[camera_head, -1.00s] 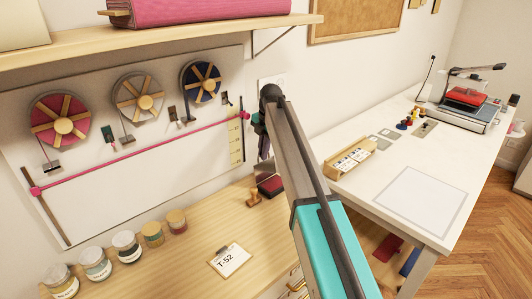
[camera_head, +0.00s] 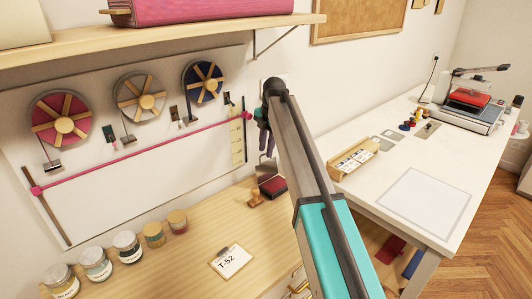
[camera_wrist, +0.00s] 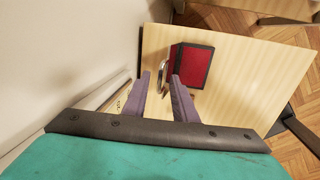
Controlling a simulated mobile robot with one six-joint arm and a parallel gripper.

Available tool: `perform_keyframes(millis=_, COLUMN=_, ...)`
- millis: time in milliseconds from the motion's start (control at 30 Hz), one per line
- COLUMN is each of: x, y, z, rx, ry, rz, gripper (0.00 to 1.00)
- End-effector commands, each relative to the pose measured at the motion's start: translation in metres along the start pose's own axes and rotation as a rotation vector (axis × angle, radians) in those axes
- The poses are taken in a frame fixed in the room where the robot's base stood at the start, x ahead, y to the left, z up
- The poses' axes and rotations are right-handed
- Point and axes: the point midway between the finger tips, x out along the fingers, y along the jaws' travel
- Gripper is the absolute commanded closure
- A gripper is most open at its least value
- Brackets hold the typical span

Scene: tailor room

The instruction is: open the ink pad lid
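The ink pad (camera_head: 272,187) is a dark box with a red top. It sits on the wooden counter below the wall board. In the wrist view the red face of the ink pad (camera_wrist: 195,66) shows inside a dark frame. A thin, curved, silvery piece (camera_wrist: 163,74) stands along its left edge; I cannot tell for sure whether it is the lid. My gripper (camera_wrist: 160,80) is open and empty, its purple fingers apart. My gripper also shows in the head view (camera_head: 267,143), above the pad and partly hidden behind my arm.
A wooden stamp (camera_head: 254,197) stands just left of the pad. A T-52 card (camera_head: 231,262) lies in front, and several jars (camera_head: 126,246) line the counter at left. The wall board (camera_head: 135,190) rises behind. The white table (camera_head: 385,205) is at right.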

Motion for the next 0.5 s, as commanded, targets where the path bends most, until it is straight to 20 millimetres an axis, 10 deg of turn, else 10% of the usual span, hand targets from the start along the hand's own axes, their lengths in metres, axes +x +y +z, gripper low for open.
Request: perform_keyframes(millis=500, x=-0.074, y=0.001, z=0.000, rx=0.000, ry=-0.002, rz=0.001, gripper=0.75)
